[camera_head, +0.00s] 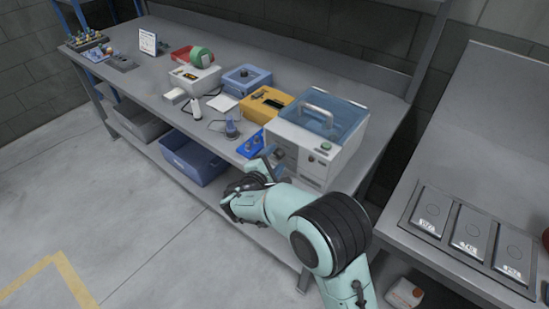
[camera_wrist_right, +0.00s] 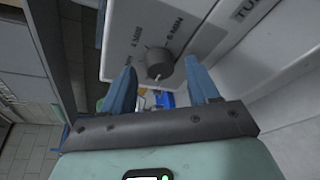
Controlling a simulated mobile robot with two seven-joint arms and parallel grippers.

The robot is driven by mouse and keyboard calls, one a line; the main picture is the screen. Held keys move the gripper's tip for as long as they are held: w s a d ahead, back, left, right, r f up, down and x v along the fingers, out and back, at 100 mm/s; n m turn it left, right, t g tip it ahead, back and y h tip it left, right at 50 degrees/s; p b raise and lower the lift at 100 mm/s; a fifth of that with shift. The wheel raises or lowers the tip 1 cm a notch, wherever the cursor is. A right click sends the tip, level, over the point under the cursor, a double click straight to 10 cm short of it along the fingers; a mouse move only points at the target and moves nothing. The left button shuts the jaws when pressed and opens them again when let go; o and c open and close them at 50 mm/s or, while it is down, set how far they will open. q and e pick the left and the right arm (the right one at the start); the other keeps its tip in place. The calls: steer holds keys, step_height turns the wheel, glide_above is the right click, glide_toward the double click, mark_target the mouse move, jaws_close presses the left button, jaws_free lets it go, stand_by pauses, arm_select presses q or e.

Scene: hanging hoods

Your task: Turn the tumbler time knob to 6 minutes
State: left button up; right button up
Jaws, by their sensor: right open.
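The tumbler (camera_head: 345,150) is a light box with a clear blue lid at the near right end of the workbench. Its dark round time knob (camera_head: 280,154) is on the front panel. In the right wrist view the knob (camera_wrist_right: 159,62) has the label "4 MIN" at its left and "6 MIN" at its right. I cannot tell which label it points to. My right gripper (camera_head: 268,168) is in front of the panel. Its blue fingers (camera_wrist_right: 161,78) are open, one on each side of the knob, with visible gaps. My left gripper is out of view.
A side table (camera_head: 400,240) with several flat plates is at right.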

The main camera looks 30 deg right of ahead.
steer(key=shift+w+d+f, duration=0.1)
steer(key=shift+w+d, duration=0.1)
steer(key=shift+d, duration=0.1)
